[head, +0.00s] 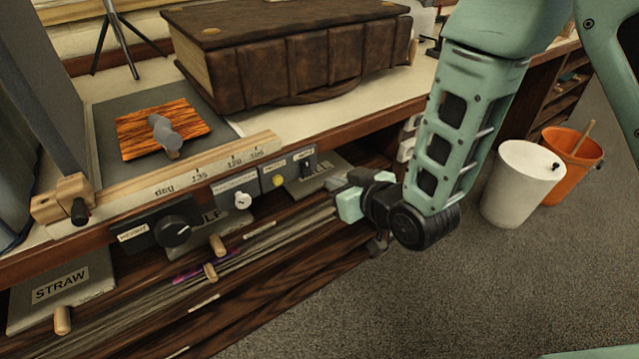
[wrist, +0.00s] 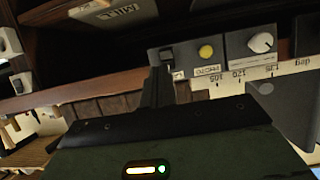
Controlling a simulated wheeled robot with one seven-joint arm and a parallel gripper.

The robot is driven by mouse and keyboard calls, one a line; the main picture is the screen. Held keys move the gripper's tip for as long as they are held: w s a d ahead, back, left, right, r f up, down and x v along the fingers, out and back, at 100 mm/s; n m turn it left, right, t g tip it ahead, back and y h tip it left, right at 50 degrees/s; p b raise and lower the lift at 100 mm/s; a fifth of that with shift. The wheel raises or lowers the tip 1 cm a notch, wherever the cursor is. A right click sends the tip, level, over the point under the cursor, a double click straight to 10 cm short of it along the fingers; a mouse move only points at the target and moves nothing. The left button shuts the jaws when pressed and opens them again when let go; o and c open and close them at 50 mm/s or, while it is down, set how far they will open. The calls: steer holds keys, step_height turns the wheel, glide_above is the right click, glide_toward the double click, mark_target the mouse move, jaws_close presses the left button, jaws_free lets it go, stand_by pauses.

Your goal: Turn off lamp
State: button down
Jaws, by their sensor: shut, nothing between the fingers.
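A row of control panels runs along the bench's front edge. At its right end is a small panel with a black switch (head: 309,163); its label is too small to read for sure. The switch also shows in the wrist view (wrist: 167,56), just beyond the fingertips. I cannot tell which control belongs to the lamp, and no lamp is clearly seen. My gripper (head: 349,203) is shut and empty, right of and below the switch panel in the head view. In the wrist view my gripper (wrist: 159,84) points at that panel; contact cannot be told.
Beside the switch are a yellow button (head: 277,180), a white knob (head: 242,200) and a large black knob (head: 174,231). A thick brown book (head: 290,55) lies on the bench above. A white bin (head: 522,185) and an orange bucket (head: 572,160) stand on the floor at right.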

mark_target(306, 168)
steer(key=x, duration=0.6)
steer(key=shift+w+a, duration=0.25)
steer(key=shift+w, duration=0.05)
steer(key=shift+f+b, duration=0.25)
steer(key=shift+b, duration=0.05)
steer(key=b, duration=0.2)
steer(key=f+t+y+b, duration=0.1)
steer(key=b, duration=0.2)
steer(key=shift+w+a+f, duration=0.15)
steer(key=shift+w+a, duration=0.05)
steer(key=shift+w, duration=0.2)
steer(key=shift+f, duration=0.1)
